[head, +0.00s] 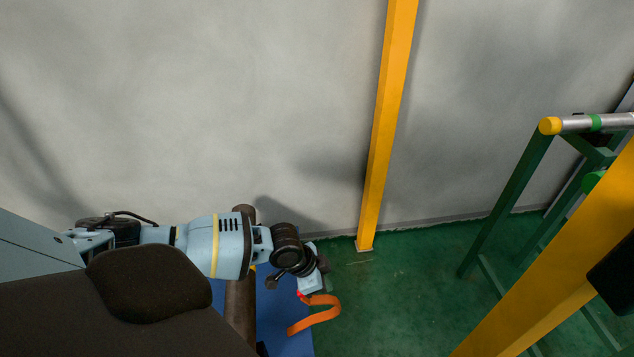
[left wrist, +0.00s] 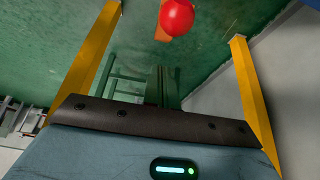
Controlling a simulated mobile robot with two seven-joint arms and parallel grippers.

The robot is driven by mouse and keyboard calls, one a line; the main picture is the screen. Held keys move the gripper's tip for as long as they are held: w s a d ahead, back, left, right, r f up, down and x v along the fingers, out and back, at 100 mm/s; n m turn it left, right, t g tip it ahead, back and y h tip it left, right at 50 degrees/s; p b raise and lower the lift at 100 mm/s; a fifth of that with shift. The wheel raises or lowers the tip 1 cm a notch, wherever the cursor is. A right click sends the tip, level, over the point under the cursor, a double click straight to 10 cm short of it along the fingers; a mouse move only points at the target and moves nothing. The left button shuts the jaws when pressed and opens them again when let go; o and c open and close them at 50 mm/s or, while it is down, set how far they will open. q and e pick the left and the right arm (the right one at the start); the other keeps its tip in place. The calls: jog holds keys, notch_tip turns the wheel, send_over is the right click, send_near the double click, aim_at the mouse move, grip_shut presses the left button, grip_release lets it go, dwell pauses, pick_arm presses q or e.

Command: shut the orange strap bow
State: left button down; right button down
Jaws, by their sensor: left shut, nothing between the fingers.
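The orange strap bow (head: 326,316) curves out at the lower middle of the head view, over the edge of a blue surface. A small red knob (head: 300,294) shows at its upper end. In the left wrist view, a red ball (left wrist: 177,16) is at the top, with a bit of orange (left wrist: 161,33) beside it. My left gripper (head: 318,283) is shut and empty, just above the bow in the head view. I cannot tell whether it touches the bow. Its fingertips are hard to make out. My right gripper is not in view.
A brown pipe (head: 240,312) and the blue surface (head: 284,325) lie below my left arm. A yellow post (head: 385,130) stands by the grey wall. A green frame (head: 507,200) and a thick yellow beam (head: 545,285) are at the right. Green floor (head: 400,290) between them is clear.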

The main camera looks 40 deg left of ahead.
pick_arm(q)
jog(key=shift+s+a+f, duration=0.2)
jog(key=shift+s+a, duration=1.15)
jog(key=shift+s, duration=0.2)
